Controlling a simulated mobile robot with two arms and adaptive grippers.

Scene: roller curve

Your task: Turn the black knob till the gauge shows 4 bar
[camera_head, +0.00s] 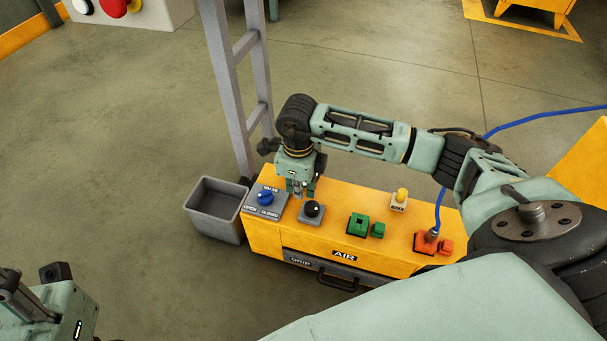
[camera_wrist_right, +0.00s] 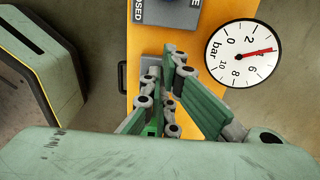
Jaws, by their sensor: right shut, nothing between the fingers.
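The black knob (camera_head: 314,209) stands on a grey plate on top of the yellow air unit (camera_head: 375,207). My right gripper (camera_head: 299,194) is above that plate, just behind and left of the knob, pointing down. It is shut with nothing between its fingers, and the knob shows clear of them in the head view. In the right wrist view the fingers hide the knob. The white round gauge (camera_wrist_right: 243,53) there has its red needle between 2 and 6, about where 4 lies; that numeral is covered.
A blue valve knob (camera_head: 265,197) marked open and closed sits left of the black knob. A grey bin (camera_head: 214,205) and a grey frame (camera_head: 238,85) stand left.

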